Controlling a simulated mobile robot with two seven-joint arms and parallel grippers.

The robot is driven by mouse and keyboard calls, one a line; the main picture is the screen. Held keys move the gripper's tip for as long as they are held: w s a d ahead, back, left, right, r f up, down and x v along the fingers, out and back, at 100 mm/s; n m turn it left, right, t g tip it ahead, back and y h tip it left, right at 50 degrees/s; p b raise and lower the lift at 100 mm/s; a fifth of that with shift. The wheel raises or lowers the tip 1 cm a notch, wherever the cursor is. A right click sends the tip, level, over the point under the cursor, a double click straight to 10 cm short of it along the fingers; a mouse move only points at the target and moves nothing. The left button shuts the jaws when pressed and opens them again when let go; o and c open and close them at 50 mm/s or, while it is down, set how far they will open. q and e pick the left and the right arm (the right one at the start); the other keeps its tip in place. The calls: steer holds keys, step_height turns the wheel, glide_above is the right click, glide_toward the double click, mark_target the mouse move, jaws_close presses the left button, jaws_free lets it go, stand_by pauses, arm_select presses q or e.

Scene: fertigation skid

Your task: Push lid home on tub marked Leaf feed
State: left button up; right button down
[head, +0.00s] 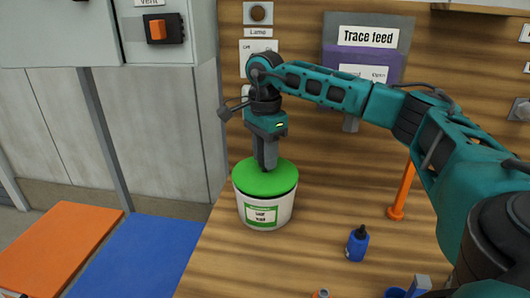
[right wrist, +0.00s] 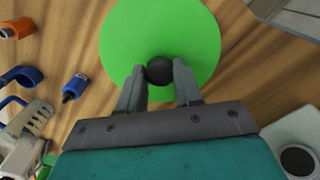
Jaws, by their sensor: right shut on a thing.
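The white tub (head: 264,210) stands on the wooden bench, with a green-edged label whose small text looks like "Leaf feed". Its green lid (head: 280,178) lies over the tub's mouth; I cannot tell whether it is fully seated. My right gripper (head: 265,165) points straight down at the middle of the lid. In the right wrist view the two fingers (right wrist: 160,80) are shut on the black knob (right wrist: 160,70) at the centre of the green lid (right wrist: 190,35). The knob is hidden in the head view. My left gripper is not in view.
A blue bottle (head: 357,243) with a dark cap stands right of the tub. An orange post (head: 402,190) rises further right. The "Trace feed" sign (head: 368,36) is on the back panel. Grey cabinets (head: 150,110) stand left. Blue (head: 140,258) and orange (head: 60,245) mats lie on the floor.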

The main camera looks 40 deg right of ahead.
steer(key=shift+f, duration=0.2)
steer(key=shift+f, duration=0.4)
stand_by(0.7)
steer(key=c, duration=0.9)
jaws_free()
steer(key=shift+r+p, duration=1.2)
steer(key=shift+r, duration=1.05)
